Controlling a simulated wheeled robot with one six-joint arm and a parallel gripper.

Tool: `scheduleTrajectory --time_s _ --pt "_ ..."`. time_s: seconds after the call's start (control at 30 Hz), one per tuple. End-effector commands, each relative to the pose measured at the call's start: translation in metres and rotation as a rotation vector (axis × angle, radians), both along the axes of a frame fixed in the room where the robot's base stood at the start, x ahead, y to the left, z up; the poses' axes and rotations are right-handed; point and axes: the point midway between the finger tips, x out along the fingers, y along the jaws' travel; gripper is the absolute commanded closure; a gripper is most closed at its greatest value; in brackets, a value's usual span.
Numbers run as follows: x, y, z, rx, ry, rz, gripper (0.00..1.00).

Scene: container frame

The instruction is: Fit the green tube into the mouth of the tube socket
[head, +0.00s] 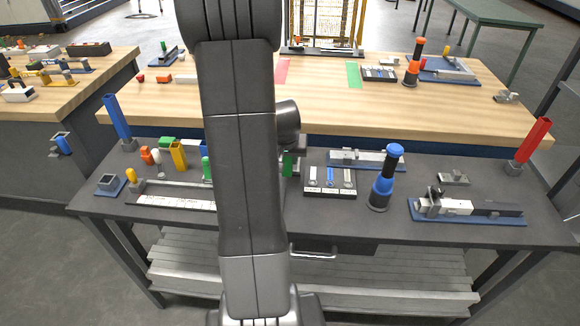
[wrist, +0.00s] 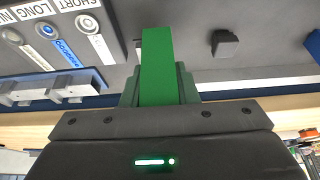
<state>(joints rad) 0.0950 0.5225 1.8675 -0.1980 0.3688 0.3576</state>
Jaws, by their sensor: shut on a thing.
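My gripper (wrist: 158,98) is shut on the green tube (wrist: 157,60), which sticks out beyond the fingers in the wrist view. In the head view, part of the green tube (head: 288,164) shows just right of my arm, over the dark bench; the arm hides most of the gripper. A grey square socket with an open mouth on a blue base (head: 109,183) stands at the bench's left front, apart from the gripper. It looks like the tube socket and appears empty. Whether the tube's far end touches anything cannot be told.
A blue tube (head: 117,118) and a red tube (head: 532,140) stand tilted at the bench's ends. A labelled tray (head: 330,190), a blue-and-black cylinder (head: 385,177) and a clamp on a blue plate (head: 468,209) lie to the right. Small coloured blocks, including a yellow one (head: 178,155), lie left.

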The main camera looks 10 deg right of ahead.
Motion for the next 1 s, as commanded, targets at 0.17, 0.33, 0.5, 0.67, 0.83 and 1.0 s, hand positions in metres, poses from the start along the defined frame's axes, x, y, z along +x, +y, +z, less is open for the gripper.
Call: scheduleTrajectory --time_s 0.17,0.33,0.5,0.67,0.83,1.0 --pt "-0.001 0.000 -0.027 0.000 0.005 0.001 0.96" --pt "-0.001 0.000 -0.035 0.001 0.003 0.000 0.96" --pt "0.000 0.000 -0.035 0.001 0.002 0.000 0.96" --pt "0.000 0.000 -0.039 0.000 0.001 0.000 0.96" --pt "0.000 0.000 -0.037 0.001 0.002 0.000 0.51" --pt "0.000 0.000 -0.037 0.001 0.002 0.000 0.51"
